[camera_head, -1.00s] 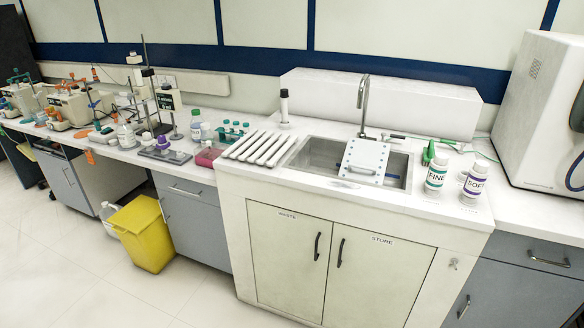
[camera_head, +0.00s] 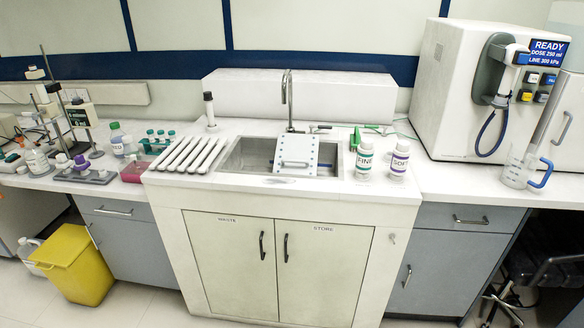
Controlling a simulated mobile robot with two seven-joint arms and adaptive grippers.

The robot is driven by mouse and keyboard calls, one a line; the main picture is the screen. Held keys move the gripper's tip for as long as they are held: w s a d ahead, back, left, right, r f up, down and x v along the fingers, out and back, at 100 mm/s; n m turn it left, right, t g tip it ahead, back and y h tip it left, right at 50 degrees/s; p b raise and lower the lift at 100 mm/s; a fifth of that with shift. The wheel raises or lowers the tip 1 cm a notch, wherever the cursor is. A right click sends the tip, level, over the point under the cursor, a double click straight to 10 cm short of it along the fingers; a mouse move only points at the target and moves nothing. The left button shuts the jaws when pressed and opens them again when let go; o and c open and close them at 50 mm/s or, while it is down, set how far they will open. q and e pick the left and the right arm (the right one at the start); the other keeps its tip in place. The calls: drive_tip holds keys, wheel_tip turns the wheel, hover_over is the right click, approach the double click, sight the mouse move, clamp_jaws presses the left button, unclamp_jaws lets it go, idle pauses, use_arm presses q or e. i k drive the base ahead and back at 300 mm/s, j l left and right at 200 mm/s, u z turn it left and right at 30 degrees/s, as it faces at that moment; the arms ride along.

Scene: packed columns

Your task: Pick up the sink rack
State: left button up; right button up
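A white plate with small dark holes and a metal handle, which looks like the sink rack (camera_head: 297,156), sits in the sink. Neither of my grippers is in view.
A tap (camera_head: 288,100) rises behind the rack. White ribbed bars (camera_head: 186,154) lie left of the sink. Bottles marked FINE (camera_head: 364,160) and SOFT (camera_head: 398,160) stand to its right. A clear jug (camera_head: 517,168) stands further right. A yellow bin (camera_head: 75,265) is on the floor.

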sight(296, 155)
drive_tip(key=i+l, duration=0.9)
drive_tip(key=l, duration=0.15)
drive_tip(key=l+z, duration=0.05)
